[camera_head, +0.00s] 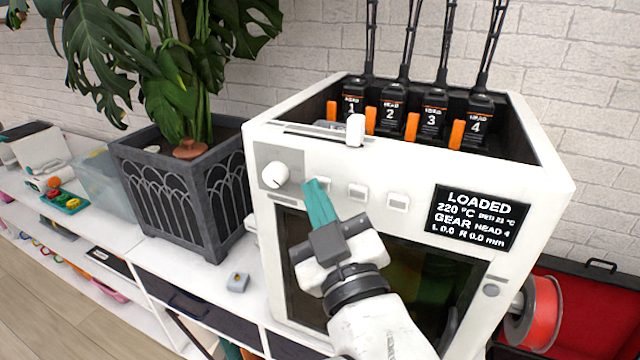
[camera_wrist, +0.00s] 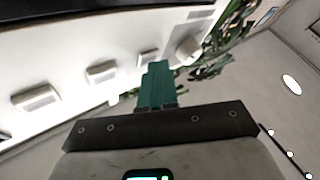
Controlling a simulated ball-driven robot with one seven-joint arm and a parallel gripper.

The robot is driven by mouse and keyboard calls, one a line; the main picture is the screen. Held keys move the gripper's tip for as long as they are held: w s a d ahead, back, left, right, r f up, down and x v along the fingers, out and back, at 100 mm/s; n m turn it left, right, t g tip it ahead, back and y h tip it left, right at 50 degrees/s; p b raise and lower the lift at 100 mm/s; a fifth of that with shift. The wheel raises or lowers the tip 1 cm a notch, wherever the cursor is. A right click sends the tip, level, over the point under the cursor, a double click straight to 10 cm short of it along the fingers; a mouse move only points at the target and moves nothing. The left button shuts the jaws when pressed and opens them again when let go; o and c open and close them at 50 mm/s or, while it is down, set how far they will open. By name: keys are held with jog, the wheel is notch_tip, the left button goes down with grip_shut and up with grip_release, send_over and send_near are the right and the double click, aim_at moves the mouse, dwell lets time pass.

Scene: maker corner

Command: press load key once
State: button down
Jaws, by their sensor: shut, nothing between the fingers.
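The white printer (camera_head: 262,135) has a front panel with a round knob (camera_head: 276,176) and a row of small square keys. The middle key (camera_head: 358,191) and the right key (camera_head: 398,202) are clear of my gripper. The left key (camera_head: 323,184) is partly hidden behind my fingertips. The key labels are too small to read. The display (camera_head: 478,217) reads LOADED, 220 °C, GEAR HEAD 4. My gripper (camera_head: 314,184) has teal fingers, shut and empty, in front of the left key. In the wrist view the fingertips (camera_wrist: 158,66) overlap the key (camera_wrist: 148,57) nearest the knob; contact cannot be told.
Several numbered heads (camera_head: 431,118) with orange tabs sit in the printer's open top. A white lever (camera_head: 355,130) stands on its front rim. A plant in a grey planter (camera_head: 128,150) stands left. A red spool (camera_head: 540,312) is at the right side.

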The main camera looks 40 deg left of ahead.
jog(key=shift+s, duration=0.1)
jog(key=shift+s+d, duration=0.2)
jog(key=shift+s, duration=0.45)
jog(key=s, duration=0.2)
jog(key=s+d+p, duration=0.1)
jog(key=s, duration=0.1)
jog(key=shift+s+d, duration=0.1)
jog(key=shift+s, duration=0.3)
dwell(0.8)
